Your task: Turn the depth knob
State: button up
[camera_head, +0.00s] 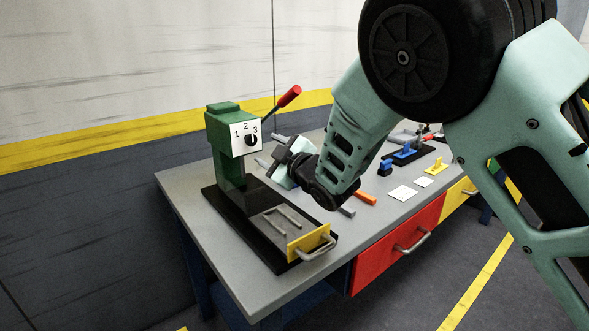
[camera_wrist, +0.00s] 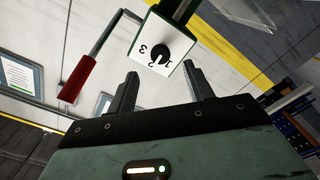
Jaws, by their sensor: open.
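The depth knob (camera_head: 252,140) is a small round black knob on a white plate marked 1, 2 and 3. The plate is on the front of the green drill press (camera_head: 229,162). In the wrist view the knob (camera_wrist: 159,49) appears upside down, ahead of my fingers and between their tips. I cannot tell surely which number it points at. My gripper (camera_head: 269,150) is open and empty, to the right of and a little below the knob in the head view. Its fingers (camera_wrist: 160,73) look apart from the plate.
A red-handled lever (camera_head: 288,97) sticks out from the press's right side; it also shows in the wrist view (camera_wrist: 78,78). A yellow-fronted slide with a handle (camera_head: 309,243) sits on the black base below. Small parts lie on the grey workbench (camera_head: 222,255), right of my gripper.

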jog(key=b+v, duration=0.1)
jog(key=v, duration=0.8)
jog(key=shift+s+d+b, duration=0.2)
jog(key=shift+s+b, duration=0.1)
jog(key=shift+s, duration=0.05)
jog(key=s+d+f+m+g+h+p, duration=0.1)
jog(key=s+g, duration=0.4)
jog(key=s, duration=0.6)
jog(key=s+d+f+m+g+h, duration=0.3)
jog(key=s+d+m+g+h, duration=0.1)
jog(key=s, duration=0.8)
jog(key=s+d+f+m+g+h+p, duration=0.1)
jog(key=s+g, duration=0.5)
jog(key=s, duration=0.6)
jog(key=d+f+m+h, duration=0.1)
jog(key=d+m+h, duration=0.1)
jog(key=d+h, duration=0.1)
jog(key=shift+s+d+p, duration=0.15)
jog(key=shift+s+p, duration=0.1)
jog(key=shift+p, duration=0.05)
